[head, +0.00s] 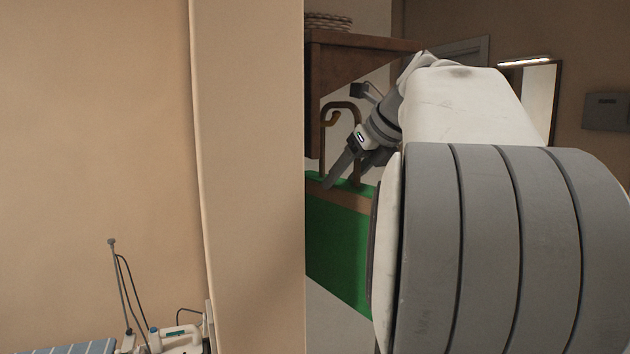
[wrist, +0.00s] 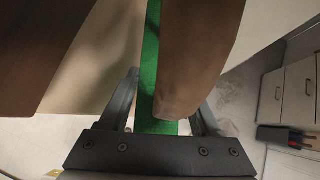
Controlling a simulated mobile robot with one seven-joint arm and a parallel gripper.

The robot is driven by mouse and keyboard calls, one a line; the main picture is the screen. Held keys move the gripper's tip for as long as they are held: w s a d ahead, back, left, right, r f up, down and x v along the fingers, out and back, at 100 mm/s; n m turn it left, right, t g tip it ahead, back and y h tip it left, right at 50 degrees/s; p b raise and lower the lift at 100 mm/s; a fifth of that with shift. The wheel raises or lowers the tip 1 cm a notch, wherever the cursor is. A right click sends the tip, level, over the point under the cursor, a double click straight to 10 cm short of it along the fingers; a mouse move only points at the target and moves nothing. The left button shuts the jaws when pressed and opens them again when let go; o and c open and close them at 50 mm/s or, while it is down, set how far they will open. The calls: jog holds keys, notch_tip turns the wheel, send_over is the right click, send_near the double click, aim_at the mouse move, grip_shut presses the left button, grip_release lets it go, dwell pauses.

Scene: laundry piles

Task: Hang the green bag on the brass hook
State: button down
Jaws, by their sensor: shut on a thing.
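The green bag (head: 335,240) hangs below my gripper in the head view, with a tan band along its top. A brown arch (head: 357,150), apparently its handle, rises above it. A small brass-coloured curved tip (head: 333,118), likely the brass hook, shows within the arch; I cannot tell whether the handle rests over it. My gripper (head: 328,184) points down-left at the bag's top edge and is shut on the bag. In the wrist view a narrow green strip of the bag (wrist: 150,70) runs between the fingers, beside a brown rounded piece (wrist: 200,50).
A wide beige wall edge (head: 250,180) stands just left of the bag and hides its left side. A wooden cabinet (head: 345,47) is above. A white appliance (head: 180,338) stands low at left. White cabinets (wrist: 290,95) show right in the wrist view.

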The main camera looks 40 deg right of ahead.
jog(key=shift+w+a+f+b, duration=0.15)
jog(key=shift+a+b, duration=0.25)
jog(key=shift+a, duration=0.25)
jog(key=shift+w+a+b, duration=0.1)
jog(key=shift+a+b, duration=0.3)
jog(key=shift+a, duration=0.2)
jog(key=shift+w+a+f, duration=0.15)
jog(key=shift+a+f, duration=0.4)
jog(key=shift+f, duration=0.2)
grip_release()
